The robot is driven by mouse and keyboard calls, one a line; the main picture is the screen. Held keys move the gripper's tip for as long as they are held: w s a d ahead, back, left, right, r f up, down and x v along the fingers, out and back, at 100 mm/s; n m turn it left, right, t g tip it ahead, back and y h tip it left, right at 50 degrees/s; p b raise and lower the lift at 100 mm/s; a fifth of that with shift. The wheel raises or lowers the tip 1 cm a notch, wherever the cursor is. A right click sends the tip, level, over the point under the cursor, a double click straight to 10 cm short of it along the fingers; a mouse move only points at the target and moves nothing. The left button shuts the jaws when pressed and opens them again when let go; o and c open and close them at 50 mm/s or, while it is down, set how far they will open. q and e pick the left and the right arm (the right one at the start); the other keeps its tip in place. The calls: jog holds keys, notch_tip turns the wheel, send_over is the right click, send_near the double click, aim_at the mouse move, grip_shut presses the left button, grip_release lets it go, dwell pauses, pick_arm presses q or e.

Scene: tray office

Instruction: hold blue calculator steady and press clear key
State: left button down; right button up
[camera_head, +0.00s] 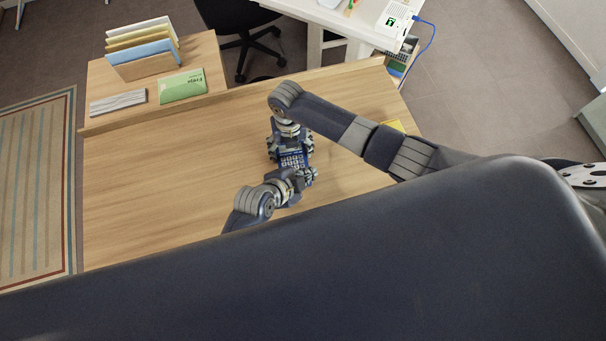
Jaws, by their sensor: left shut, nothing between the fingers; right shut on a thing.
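The blue calculator (292,160) lies on the wooden table, with its pale keys facing up. My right gripper (287,143) is at the calculator's far end and is shut on it. My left gripper (302,176) is at the calculator's near end, shut and empty, with its fingers close to the keys. Whether it touches a key cannot be told. The far part of the calculator is hidden by my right gripper, and part of the near edge by my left gripper. The clear key cannot be picked out at this size.
The wooden table (170,185) is clear to the left. A yellow item (397,125) lies partly behind my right arm. A white desk (345,22) stands behind.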

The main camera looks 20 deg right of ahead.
pick_arm(q)
jog(key=shift+r, duration=0.75)
jog(key=shift+r, duration=0.1)
notch_tip(320, 180, up, 5)
jog(key=shift+f, duration=0.1)
dwell(0.5)
dwell(0.5)
pick_arm(e)
jog(key=o, duration=1.2)
